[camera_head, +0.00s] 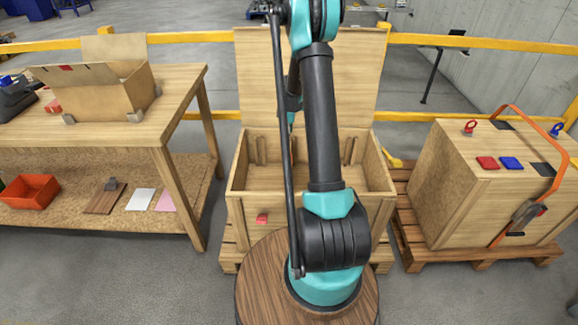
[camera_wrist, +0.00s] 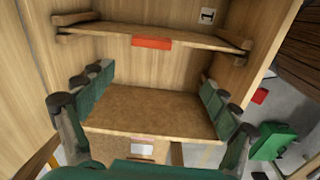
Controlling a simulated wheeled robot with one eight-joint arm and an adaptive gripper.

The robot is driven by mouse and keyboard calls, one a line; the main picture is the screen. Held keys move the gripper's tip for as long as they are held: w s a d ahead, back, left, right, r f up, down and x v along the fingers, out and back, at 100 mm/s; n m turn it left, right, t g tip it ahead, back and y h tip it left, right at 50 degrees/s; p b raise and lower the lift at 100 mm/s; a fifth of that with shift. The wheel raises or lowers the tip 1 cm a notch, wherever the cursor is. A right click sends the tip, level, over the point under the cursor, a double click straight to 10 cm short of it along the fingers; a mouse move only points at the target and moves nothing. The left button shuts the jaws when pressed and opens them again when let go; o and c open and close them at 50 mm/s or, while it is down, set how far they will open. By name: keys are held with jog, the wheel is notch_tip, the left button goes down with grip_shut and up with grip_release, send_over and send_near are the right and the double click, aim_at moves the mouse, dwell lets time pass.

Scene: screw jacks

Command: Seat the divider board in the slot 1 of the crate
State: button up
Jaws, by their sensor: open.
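The open wooden crate (camera_head: 312,190) stands in the middle of the head view, its tall lid raised at the back; wooden rails show on its inner back wall. In the wrist view the crate's inside (camera_wrist: 150,110) lies below me. The divider board (camera_wrist: 185,35), with a red tab on its edge, spans the crate between rail pairs at both ends.
A workbench (camera_head: 110,115) with an open box (camera_head: 100,92) and an orange bin (camera_head: 28,190) stands left. A closed, strapped crate (camera_head: 470,200) on a pallet stands right. Yellow rails (camera_head: 440,40) run behind. A green case (camera_wrist: 275,140) lies outside the crate.

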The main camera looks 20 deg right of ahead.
jog(key=s+a+r+m+t, duration=0.1)
jog(key=s+a+r+m, duration=0.4)
jog(key=s, duration=0.4)
jog(key=s+a+r+m+t, duration=0.1)
jog(key=s+a+r+m, duration=0.1)
jog(key=s+r, duration=0.55)
jog(key=s+a+m+t, duration=0.1)
jog(key=s+a+m, duration=0.1)
jog(key=s, duration=0.7)
jog(key=s+a+m, duration=0.1)
jog(key=s+m, duration=0.3)
jog(key=s, duration=0.5)
jog(key=shift+a+f+t, duration=0.4)
jog(key=shift+f, duration=0.05)
